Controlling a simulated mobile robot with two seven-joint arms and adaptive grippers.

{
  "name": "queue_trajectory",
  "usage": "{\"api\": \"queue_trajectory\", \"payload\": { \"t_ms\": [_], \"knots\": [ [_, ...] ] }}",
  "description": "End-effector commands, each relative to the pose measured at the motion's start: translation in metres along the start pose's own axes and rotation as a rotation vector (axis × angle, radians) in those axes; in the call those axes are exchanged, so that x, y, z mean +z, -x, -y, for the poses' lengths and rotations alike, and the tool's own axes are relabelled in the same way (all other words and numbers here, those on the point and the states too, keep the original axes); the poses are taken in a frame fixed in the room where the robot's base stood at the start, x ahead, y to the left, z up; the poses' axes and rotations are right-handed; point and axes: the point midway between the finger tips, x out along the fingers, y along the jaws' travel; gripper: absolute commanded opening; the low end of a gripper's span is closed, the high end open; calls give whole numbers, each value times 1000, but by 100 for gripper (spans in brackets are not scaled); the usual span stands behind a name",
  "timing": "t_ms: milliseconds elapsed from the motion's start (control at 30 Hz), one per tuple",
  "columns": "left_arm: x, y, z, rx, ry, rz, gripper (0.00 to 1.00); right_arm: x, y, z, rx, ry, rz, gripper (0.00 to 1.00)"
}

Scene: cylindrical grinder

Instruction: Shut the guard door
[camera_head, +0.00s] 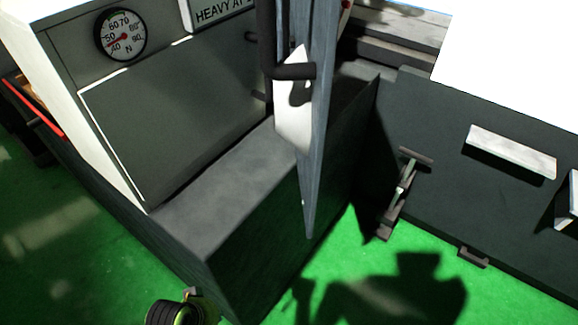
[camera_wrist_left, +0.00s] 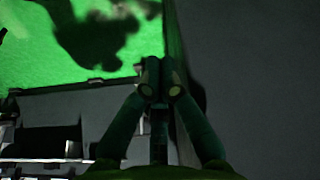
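The guard door (camera_head: 319,120) stands out from the machine in the head view, seen almost edge-on as a tall blue-grey panel. A dark bar handle (camera_head: 293,72) crosses its upper part, with a pale plate (camera_head: 293,115) below it. My left gripper (camera_wrist_left: 162,80) shows in the left wrist view with its fingertips together. I see nothing held between them. A large dark grey surface (camera_wrist_left: 255,70) lies right beside the fingers; I cannot tell whether they touch it. My right gripper is in neither view.
The grinder's grey ledge (camera_head: 225,185) and front panel (camera_head: 180,110) with a round gauge (camera_head: 120,34) lie left of the door. A dark machine base (camera_head: 480,190) with a small bracket (camera_head: 403,190) lies to the right. Green floor (camera_head: 370,270) is open in front, with shadows on it.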

Motion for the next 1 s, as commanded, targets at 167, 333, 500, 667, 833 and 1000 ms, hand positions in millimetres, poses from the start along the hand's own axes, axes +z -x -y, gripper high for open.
{"api": "queue_trajectory", "payload": {
  "t_ms": [167,333,500,667,833,1000],
  "knots": [
    [-22,59,-12,25,-49,-39,0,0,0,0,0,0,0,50],
    [-53,87,-27,153,-156,-105,0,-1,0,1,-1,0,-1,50],
    [-86,119,-46,319,-307,-205,0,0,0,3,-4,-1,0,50],
    [-119,158,-64,496,-476,-334,0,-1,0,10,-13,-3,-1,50],
    [-166,220,-71,718,-644,-559,0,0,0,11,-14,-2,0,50],
    [-202,299,-66,895,-771,-814,0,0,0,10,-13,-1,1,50]
  ]
}}
